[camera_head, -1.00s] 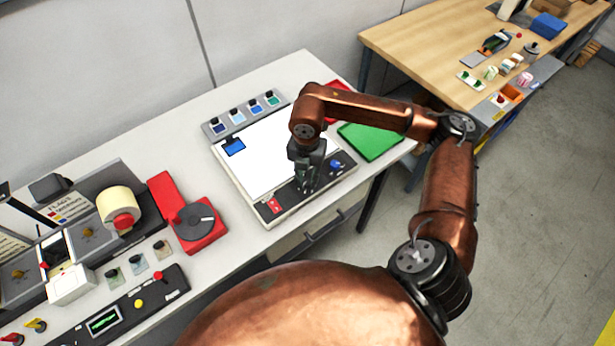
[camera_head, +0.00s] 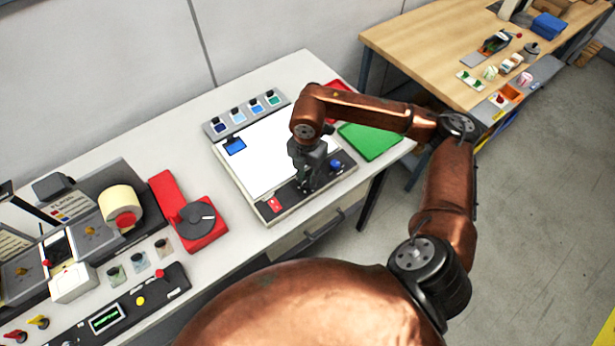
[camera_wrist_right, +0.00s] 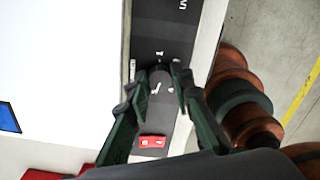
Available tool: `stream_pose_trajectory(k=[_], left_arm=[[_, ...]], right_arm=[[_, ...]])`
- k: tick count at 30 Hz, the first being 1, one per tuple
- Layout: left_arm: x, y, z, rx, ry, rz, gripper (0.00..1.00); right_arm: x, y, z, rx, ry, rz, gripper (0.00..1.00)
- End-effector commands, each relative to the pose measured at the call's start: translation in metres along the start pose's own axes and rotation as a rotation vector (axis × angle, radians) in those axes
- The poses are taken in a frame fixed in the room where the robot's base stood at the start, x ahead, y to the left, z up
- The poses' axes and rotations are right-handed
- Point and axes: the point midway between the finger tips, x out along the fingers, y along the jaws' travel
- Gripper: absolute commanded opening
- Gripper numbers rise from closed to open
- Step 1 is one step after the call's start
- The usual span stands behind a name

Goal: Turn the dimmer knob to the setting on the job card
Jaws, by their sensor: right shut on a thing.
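The light panel (camera_head: 232,182) is a bright white board with a dark control strip (camera_head: 290,203) along its front edge. My right gripper (camera_head: 305,187) points down at the middle of this strip. In the right wrist view, its fingertips (camera_wrist_right: 157,88) are shut around the small dark dimmer knob (camera_wrist_right: 157,76), which the fingers partly hide. White scale marks show around the knob, too small to read with certainty. In the head view the gripper hides the knob. I cannot pick out the job card with certainty. My left gripper is not in view.
A green pad (camera_head: 369,141) lies to the right. The label rewinder (camera_head: 85,235) and a red unit with a grey disc (camera_head: 196,220) stand left.

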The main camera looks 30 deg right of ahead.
Motion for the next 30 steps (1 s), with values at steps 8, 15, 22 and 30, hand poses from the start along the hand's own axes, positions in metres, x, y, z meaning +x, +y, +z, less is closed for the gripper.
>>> stream_pose_trajectory(k=[8, 15, 22, 30], left_arm=[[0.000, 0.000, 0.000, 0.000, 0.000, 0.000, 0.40], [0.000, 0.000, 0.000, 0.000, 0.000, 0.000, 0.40], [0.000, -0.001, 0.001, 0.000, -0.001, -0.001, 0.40], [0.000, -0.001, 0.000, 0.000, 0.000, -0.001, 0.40]], right_arm=[[-0.001, 0.000, 0.001, 0.001, -0.001, 0.001, 0.37], [0.000, 0.000, 0.000, 0.000, 0.000, 0.001, 0.39], [-0.016, 0.001, 0.001, 0.000, -0.003, 0.003, 0.39], [-0.071, 0.001, 0.001, 0.000, -0.003, 0.005, 0.39]])
